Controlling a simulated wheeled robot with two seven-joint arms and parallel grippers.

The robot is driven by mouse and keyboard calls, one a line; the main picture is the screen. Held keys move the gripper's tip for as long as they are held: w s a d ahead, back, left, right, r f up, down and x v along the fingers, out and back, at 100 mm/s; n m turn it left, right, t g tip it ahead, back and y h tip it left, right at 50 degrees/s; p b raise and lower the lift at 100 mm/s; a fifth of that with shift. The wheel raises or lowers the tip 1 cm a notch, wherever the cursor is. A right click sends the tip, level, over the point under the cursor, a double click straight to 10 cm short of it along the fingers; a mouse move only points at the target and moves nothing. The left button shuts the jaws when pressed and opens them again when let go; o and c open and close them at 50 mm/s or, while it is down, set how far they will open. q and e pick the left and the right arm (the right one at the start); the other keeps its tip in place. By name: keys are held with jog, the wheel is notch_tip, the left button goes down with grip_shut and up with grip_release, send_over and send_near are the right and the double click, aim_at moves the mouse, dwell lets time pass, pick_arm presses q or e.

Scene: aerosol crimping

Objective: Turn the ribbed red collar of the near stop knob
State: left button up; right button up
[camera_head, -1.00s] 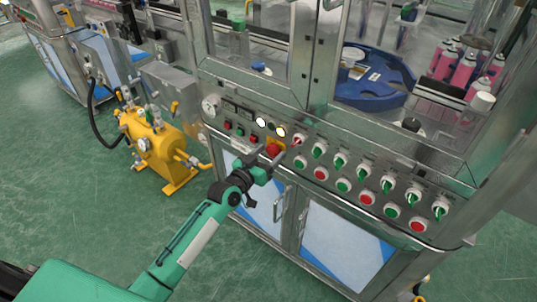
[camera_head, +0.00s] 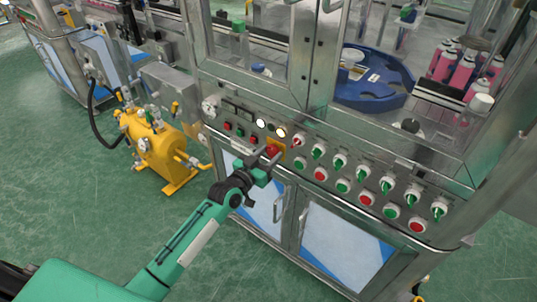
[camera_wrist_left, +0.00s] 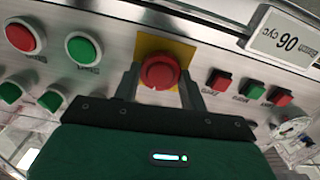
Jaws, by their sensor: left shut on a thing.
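The near stop knob is a red mushroom knob (camera_wrist_left: 159,71) on a yellow square plate (camera_wrist_left: 150,47) on the steel control panel. In the left wrist view it sits between the two grey fingers of my left gripper (camera_wrist_left: 157,85), which are shut on its collar from both sides. The ribs of the collar are too small to make out. In the head view my left gripper (camera_head: 263,162) reaches the panel from the lower left, and the knob (camera_head: 273,149) shows just beyond the fingers. My right gripper is not in view.
Small square red and green buttons (camera_wrist_left: 252,91) and a display (camera_wrist_left: 283,40) sit beside the knob. Round buttons and rotary switches (camera_head: 339,160) line the panel to its right. A yellow tank (camera_head: 160,150) stands on the floor left of my arm.

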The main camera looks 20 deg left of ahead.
pick_arm(q)
jog(key=m+p, duration=0.2)
jog(key=m, duration=0.2)
jog(key=shift+r+m, duration=0.1)
jog(key=shift+m, duration=0.2)
jog(key=shift+m+p, duration=0.35)
jog(key=shift+m, duration=0.65)
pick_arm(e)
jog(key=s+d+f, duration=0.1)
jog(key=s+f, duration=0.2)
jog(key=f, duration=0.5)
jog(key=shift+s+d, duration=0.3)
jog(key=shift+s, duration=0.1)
pick_arm(q)
jog(key=o, duration=1)
jog(key=shift+d, duration=0.1)
jog(key=shift+s, duration=0.1)
